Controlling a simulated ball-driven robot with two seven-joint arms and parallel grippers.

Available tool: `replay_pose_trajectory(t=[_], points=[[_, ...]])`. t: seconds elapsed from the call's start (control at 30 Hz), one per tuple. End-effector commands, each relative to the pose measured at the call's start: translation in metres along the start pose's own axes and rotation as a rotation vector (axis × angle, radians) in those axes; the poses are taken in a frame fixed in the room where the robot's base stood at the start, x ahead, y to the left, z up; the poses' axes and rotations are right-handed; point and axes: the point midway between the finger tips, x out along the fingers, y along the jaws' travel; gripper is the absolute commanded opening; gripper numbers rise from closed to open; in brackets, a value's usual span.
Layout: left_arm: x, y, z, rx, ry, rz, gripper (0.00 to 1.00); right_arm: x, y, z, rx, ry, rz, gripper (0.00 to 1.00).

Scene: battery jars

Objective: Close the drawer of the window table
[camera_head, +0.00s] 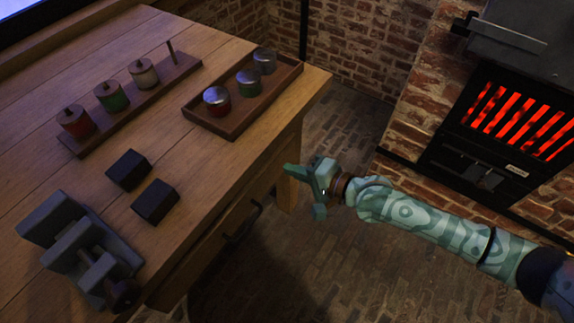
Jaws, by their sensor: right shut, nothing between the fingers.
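The wooden window table (225,175) fills the left of the head view, and its front side faces the lower right. The drawer front (212,243) lies under the tabletop edge, in shadow, with a dark bar handle (243,223). The drawer looks close to flush with the table; I cannot tell whether a small gap is left. My right gripper (290,170) is shut and empty. It is beyond the handle, up and to the right of it in the picture, near the table's front edge, with its fingers pointing left. My left gripper is not in view.
On the table are a tray (196,114) with several lidded jars, a peg rack (187,70) with jars, two black blocks (129,170) and a grey clamp-like device (62,228). A glowing stove (510,120) stands at the right. Brick floor (340,265) lies clear before the table.

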Motion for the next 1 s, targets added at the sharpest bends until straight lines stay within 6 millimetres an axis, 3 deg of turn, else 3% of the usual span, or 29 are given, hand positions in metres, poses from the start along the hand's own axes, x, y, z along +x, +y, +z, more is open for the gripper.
replay_pose_trajectory(t=[0.2,0.63,0.9,1.0], points=[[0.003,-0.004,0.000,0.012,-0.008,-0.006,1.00,0.019,-0.005,0.000,0.001,0.000,0.001,0.00],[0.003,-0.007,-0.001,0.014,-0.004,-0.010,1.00,0.024,-0.008,0.000,0.000,0.001,0.000,0.00],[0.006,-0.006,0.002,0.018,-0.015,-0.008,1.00,0.065,-0.021,0.000,0.001,0.000,-0.002,0.00],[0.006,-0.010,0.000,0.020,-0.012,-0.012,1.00,0.071,-0.023,0.000,0.001,0.001,0.000,0.00]])
